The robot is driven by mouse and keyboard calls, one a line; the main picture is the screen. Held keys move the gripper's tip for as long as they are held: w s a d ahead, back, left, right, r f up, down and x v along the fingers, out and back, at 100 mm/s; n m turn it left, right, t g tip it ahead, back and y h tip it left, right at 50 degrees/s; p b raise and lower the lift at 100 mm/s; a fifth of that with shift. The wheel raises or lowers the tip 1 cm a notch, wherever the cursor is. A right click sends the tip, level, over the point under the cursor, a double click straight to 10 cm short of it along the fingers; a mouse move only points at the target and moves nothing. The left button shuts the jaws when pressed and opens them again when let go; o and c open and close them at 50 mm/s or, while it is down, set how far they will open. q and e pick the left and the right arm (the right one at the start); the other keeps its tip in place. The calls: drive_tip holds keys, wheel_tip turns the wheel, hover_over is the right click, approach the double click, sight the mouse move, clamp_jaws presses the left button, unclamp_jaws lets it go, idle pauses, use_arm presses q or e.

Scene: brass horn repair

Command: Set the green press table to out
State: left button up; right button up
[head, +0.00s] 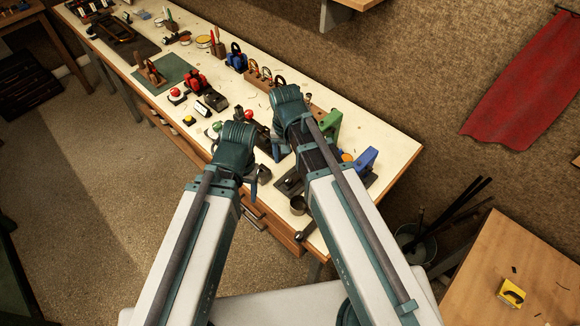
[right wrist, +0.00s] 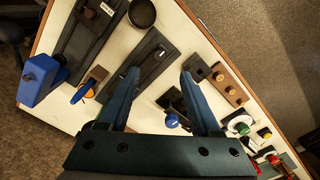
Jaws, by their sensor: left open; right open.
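The green press (head: 330,123) stands on the bench's right part in the head view, just beyond my right forearm. Its table is mostly hidden there by my arm. In the right wrist view a dark plate with a small knob (right wrist: 160,56) lies between and beyond my fingers. A bit of green shows behind the left finger; I cannot tell whether the table is in or out. My right gripper (right wrist: 160,78) is open and empty above the bench. My left gripper (head: 254,186) is open near the bench's front edge, its fingers partly hidden.
A blue press (head: 365,159) stands right of the green one and also shows in the right wrist view (right wrist: 38,80). Several small tools and a wooden rack (head: 262,82) crowd the bench (head: 395,140).

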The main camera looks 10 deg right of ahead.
sight(288, 180)
use_arm(q)
drive_tip(key=shift+r, duration=0.4)
use_arm(e)
drive_tip(key=shift+w+d+r+m, duration=0.2)
drive_tip(key=shift+w+r+m, duration=0.25)
drive_tip(key=shift+w, duration=0.2)
use_arm(q)
drive_tip(key=shift+f, duration=0.1)
use_arm(e)
drive_tip(key=shift+f, duration=0.15)
wheel_tip(288, 180, down, 14)
drive_tip(key=b, duration=1.4)
use_arm(q)
wheel_tip(288, 180, down, 14)
drive_tip(key=shift+r, duration=0.2)
use_arm(e)
drive_tip(key=shift+r, duration=0.2)
clamp_jaws()
